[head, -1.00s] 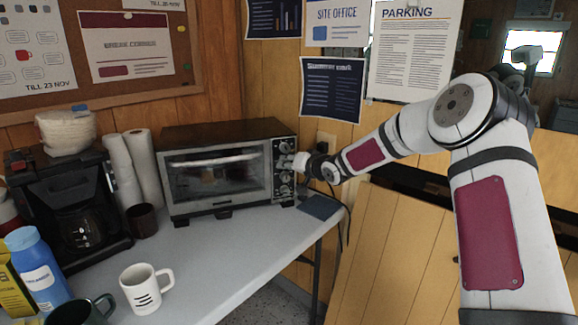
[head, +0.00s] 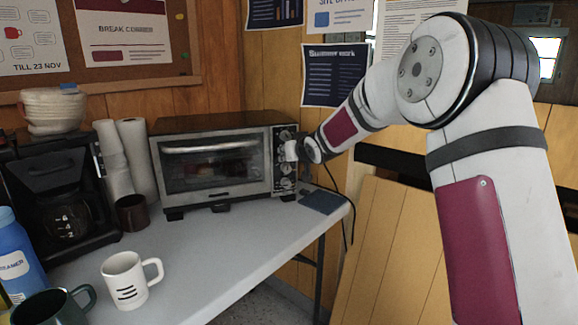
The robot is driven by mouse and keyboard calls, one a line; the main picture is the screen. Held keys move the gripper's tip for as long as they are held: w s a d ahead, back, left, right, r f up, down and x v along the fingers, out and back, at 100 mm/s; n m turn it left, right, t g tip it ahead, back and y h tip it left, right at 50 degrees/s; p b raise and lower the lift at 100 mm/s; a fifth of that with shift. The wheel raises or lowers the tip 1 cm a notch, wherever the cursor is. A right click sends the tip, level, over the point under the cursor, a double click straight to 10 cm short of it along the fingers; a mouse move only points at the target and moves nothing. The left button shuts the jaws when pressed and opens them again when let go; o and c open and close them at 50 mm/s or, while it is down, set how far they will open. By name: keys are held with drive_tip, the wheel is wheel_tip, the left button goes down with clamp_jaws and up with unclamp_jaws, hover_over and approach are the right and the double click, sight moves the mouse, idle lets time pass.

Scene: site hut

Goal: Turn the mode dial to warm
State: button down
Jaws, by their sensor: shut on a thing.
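The toaster oven (head: 215,202) stands at the back of the grey table with its glass door shut. Its control panel (head: 283,190) is a strip on the right of its front, with several round dials in a column. My gripper (head: 292,150) is at this panel, at the height of an upper-middle dial, and is shut on that dial. The held dial is mostly hidden behind my gripper. Another dial (head: 286,183) shows below it. The dial markings are too small to read, so I cannot tell which is the mode dial or where it points.
A dark flat pad (head: 321,201) lies on the table (head: 215,265) right of the oven. A brown cup (head: 131,212), paper rolls (head: 137,160) and a coffee maker (head: 55,195) stand left of it. A white mug (head: 126,280) stands in front. The table's middle is clear.

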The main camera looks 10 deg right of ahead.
drive_tip(key=shift+a+f+n+h+b, duration=0.15)
drive_tip(key=shift+n+h+b, duration=0.5)
drive_tip(key=shift+b, duration=1.95)
drive_tip(key=shift+n+h+b, duration=0.25)
drive_tip(key=shift+n+b, duration=0.3)
drive_tip(key=shift+b, duration=0.5)
drive_tip(key=c, duration=1.3)
unclamp_jaws()
drive_tip(key=shift+c, duration=0.2)
drive_tip(key=v, duration=1.2)
drive_tip(key=shift+s, duration=0.1)
